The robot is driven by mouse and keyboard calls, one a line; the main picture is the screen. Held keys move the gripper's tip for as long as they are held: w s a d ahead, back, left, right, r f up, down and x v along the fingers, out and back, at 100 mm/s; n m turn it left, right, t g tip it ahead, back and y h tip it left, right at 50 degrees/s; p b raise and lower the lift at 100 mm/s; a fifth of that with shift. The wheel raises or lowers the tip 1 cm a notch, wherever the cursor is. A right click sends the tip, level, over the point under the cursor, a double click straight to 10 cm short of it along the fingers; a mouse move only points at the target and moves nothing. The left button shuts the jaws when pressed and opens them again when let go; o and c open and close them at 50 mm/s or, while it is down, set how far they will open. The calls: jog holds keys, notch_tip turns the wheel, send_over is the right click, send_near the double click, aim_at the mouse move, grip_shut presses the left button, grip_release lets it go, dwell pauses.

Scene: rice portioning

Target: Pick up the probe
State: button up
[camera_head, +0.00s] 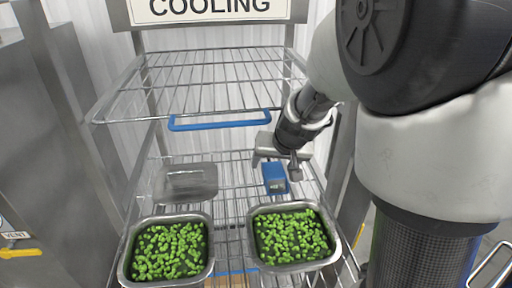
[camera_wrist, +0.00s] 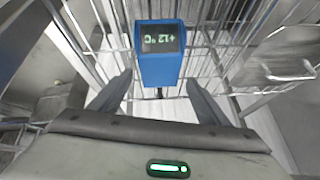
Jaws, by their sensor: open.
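The probe (camera_head: 275,179) is a small blue box with a dark display, on the wire shelf below the "COOLING" sign. In the wrist view the probe (camera_wrist: 158,68) reads about +12 °C, and a short dark stem shows under its blue body. In the wrist view my gripper (camera_wrist: 158,85) is open, with one dark finger on each side of the probe's lower part. Gaps show between the fingers and the blue body.
Two metal pans of green peas, left (camera_head: 170,250) and right (camera_head: 292,236), stand in front of the probe. A lidded metal container (camera_head: 186,183) is to its left. A metal cabinet stands far left.

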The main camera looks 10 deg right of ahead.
jog(key=shift+w+f, duration=0.25)
jog(key=shift+f, duration=0.2)
jog(key=c, duration=1.2)
jog(key=shift+o, duration=0.2)
jog(key=shift+r, duration=0.1)
